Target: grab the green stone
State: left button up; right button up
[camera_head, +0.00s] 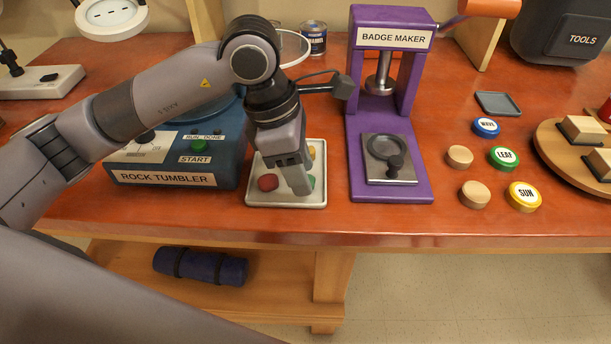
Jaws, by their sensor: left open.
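A red stone (268,182) lies in the tray to the left of the fingers. My right gripper is not in view.
The blue rock tumbler (170,179) stands close left of the tray. The purple badge maker (361,190) stands close right. Several round badges and wooden discs lie further right, including a green LEAF badge (504,157). A varnish can (314,38) stands behind.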

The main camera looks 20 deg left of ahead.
pick_arm(q)
jog(key=shift+d+f, duration=0.1)
jog(key=shift+f, duration=0.4)
grip_shut()
jog(key=shift+r, duration=0.15)
